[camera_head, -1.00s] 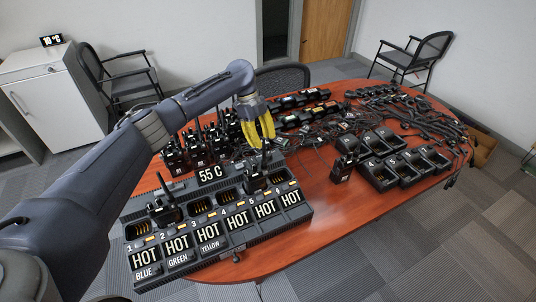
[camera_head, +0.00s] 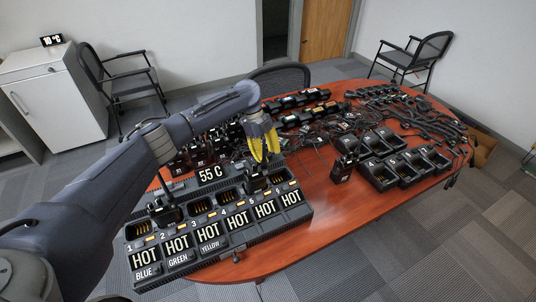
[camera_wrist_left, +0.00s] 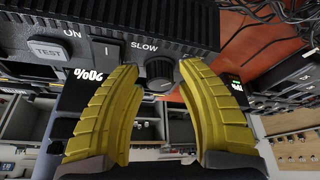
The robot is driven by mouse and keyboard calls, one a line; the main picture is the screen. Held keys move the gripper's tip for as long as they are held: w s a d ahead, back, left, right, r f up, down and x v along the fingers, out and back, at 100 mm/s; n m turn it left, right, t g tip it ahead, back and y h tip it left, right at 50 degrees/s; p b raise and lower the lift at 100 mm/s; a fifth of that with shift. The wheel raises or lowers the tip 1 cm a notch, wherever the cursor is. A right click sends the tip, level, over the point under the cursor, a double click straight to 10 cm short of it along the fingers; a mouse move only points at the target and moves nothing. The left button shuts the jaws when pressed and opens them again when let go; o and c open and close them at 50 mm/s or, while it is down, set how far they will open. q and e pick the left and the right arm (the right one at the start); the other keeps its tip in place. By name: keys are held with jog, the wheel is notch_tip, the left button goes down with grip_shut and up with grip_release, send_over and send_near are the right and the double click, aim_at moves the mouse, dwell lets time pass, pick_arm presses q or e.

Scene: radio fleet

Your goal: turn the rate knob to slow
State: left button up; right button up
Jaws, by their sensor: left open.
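The rate knob (camera_wrist_left: 160,70) is a dark ribbed knob on a black panel, with the word SLOW (camera_wrist_left: 144,46) printed beside it. My left gripper (camera_wrist_left: 160,80) has yellow fingers and is open, its tips on either side of the knob in the wrist view; I cannot tell whether they touch it. In the head view my left gripper (camera_head: 264,147) points down over the back right part of the black multi-bay charger (camera_head: 215,262). The knob cannot be made out in the head view. My right gripper is not in view.
On the panel are a TEST button (camera_wrist_left: 47,50) and an ON mark. More chargers (camera_head: 379,177) and tangled cables fill the table's back and right. The table's front right is clear.

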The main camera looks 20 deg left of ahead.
pick_arm(q)
grip_shut()
dwell(0.4)
jog(key=n, duration=0.2)
jog(key=n+t, duration=0.1)
jog(key=n, duration=0.1)
jog(key=shift+s+d+f+t, duration=0.1)
jog(key=shift+s+t, duration=0.05)
jog(key=shift+t, duration=0.15)
jog(key=n+t, duration=0.2)
jog(key=n, duration=0.3)
jog(key=shift+d+n, duration=0.1)
jog(key=shift+n, duration=0.2)
jog(key=n, duration=0.2)
jog(key=n+t, duration=0.1)
jog(key=n, duration=0.1)
jog(key=shift+t+y, duration=0.3)
jog(key=shift+y, duration=0.1)
jog(key=shift+n+t+y, duration=0.4)
jog(key=shift+n+y, duration=0.3)
jog(key=shift+n, duration=1.4)
jog(key=shift+r, duration=0.2)
